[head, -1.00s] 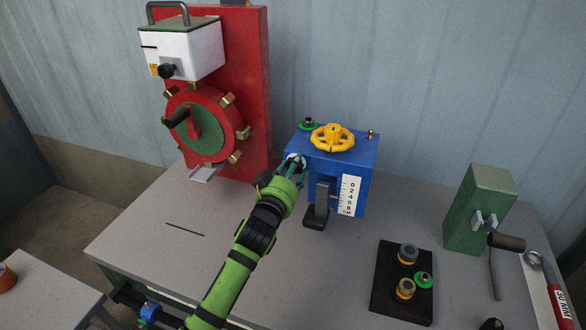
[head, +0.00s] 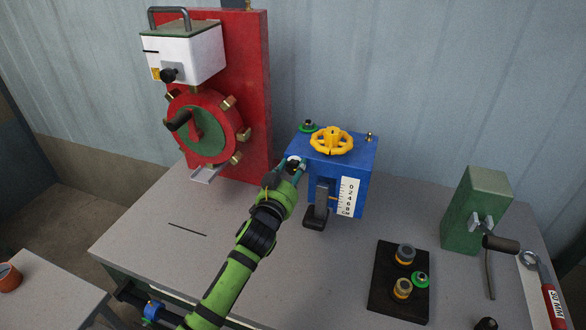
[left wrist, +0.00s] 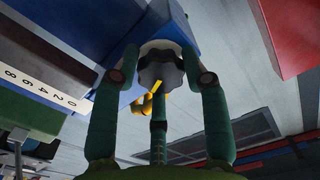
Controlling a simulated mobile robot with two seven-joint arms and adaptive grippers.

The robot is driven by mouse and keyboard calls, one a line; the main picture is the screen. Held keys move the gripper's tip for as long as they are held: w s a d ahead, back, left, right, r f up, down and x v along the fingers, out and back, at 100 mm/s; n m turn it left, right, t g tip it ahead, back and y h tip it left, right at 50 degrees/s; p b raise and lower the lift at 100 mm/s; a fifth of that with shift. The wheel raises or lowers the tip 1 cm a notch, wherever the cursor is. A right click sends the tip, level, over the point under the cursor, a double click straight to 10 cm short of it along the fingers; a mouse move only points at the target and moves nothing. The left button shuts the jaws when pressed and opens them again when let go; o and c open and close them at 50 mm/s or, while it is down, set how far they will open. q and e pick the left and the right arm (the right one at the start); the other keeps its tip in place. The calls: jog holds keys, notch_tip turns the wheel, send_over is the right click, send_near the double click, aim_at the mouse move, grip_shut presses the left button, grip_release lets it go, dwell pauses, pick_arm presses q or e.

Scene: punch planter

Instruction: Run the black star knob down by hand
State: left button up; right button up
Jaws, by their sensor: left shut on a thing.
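A dark, lobed star knob (left wrist: 160,72) sits on a pale round collar on the side of the blue box (head: 338,172). My left gripper (head: 291,172) reaches to the left side of this box. In the left wrist view its green fingers (left wrist: 160,82) are closed around the knob, one on each side and a third below. A small yellow mark (left wrist: 158,86) shows at the knob. In the head view the fingers mostly hide the knob. My right gripper is not in view.
The blue box carries a yellow handwheel (head: 331,141), a white scale (head: 347,197) and a black-footed lever (head: 318,208). A red machine (head: 240,95) stands behind left. A black tray (head: 383,305) and green crank post (head: 473,212) stand right.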

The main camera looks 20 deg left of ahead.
pick_arm(q)
jog(key=shift+a+f+m, duration=0.1)
jog(key=shift+f+m, duration=0.4)
jog(key=shift+m, duration=0.1)
jog(key=o, duration=1)
jog(key=shift+o, duration=0.7)
jog(key=shift+a+r, duration=0.1)
jog(key=shift+r, duration=0.05)
jog(key=s, duration=1.2)
jog(key=shift+a, duration=0.2)
jog(key=s, duration=1.2)
jog(key=shift+a, duration=0.15)
